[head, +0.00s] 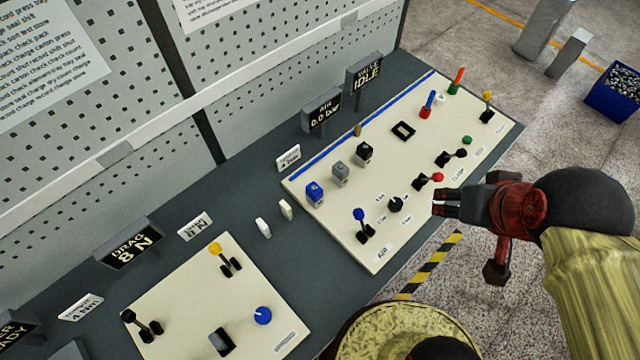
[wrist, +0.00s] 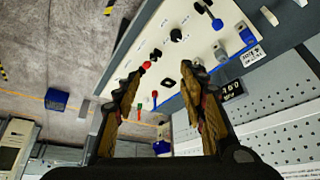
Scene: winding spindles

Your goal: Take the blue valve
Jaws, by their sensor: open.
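A small blue block (head: 314,192) stands upright on the cream panel (head: 350,250), at the left end of a row with a grey block (head: 340,172) and a black block (head: 364,152). The blue block also shows at the upper right of the wrist view (wrist: 247,35). A lever with a blue ball (head: 359,214) stands right of it, nearer the panel's front edge. My gripper (head: 436,203) is open and empty over the panel's front right, well to the right of the blue block. Its two fingers (wrist: 168,100) frame part of the panel in the wrist view.
Other levers stand on the panel, including a red-knobbed one (head: 437,178) beside my gripper and a blue-and-red one (head: 428,104) behind. Display signs (head: 321,112) stand along the back. A second cream panel (head: 185,275) lies left. A blue bin (head: 614,92) stands on the floor.

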